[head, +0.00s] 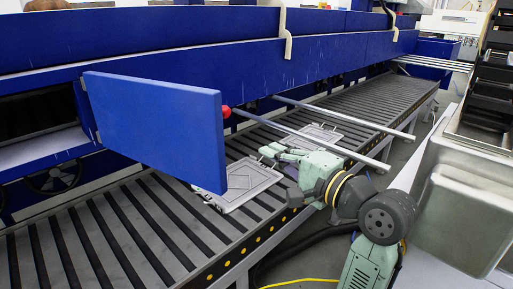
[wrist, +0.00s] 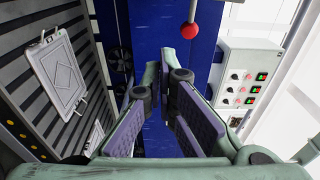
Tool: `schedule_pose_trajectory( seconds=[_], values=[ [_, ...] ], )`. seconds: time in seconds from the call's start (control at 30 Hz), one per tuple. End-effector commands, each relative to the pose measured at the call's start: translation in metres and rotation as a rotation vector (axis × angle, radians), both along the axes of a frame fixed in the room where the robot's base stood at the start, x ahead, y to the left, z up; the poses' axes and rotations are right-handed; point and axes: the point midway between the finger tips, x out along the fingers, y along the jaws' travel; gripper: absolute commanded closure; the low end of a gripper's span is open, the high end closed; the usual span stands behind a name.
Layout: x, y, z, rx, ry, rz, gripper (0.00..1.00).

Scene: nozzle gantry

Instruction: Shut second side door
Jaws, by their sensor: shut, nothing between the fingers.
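A blue side door (head: 155,125) stands open in the head view, swung out from the machine over the roller conveyor. A red ball knob (head: 226,112) sticks out at its right edge. The knob also shows in the wrist view (wrist: 205,15), at the top, in front of a blue surface. My gripper (head: 268,152) is shut and empty, low over the conveyor, to the right of and below the knob, apart from it. In the wrist view its fingers (wrist: 173,62) point toward the blue surface. Whether they touch the door cannot be told.
Flat framed plates (head: 240,184) lie on the roller conveyor (head: 130,235). Two metal rods (head: 350,115) reach out over it near my gripper. An opening (head: 35,115) shows left of the door. A control box (wrist: 250,85) with buttons stands at right in the wrist view.

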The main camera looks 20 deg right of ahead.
Motion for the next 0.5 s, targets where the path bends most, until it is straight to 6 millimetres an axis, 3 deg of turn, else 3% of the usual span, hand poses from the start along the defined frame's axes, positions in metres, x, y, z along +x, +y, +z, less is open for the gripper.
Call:
schedule_pose_trajectory(
  seconds=[0.4, 0.5],
  values=[
    [0.084, 0.025, 0.002, -0.001, 0.002, 0.003, 1.00],
    [0.072, 0.038, 0.002, -0.004, -0.002, 0.000, 1.00]
  ],
)
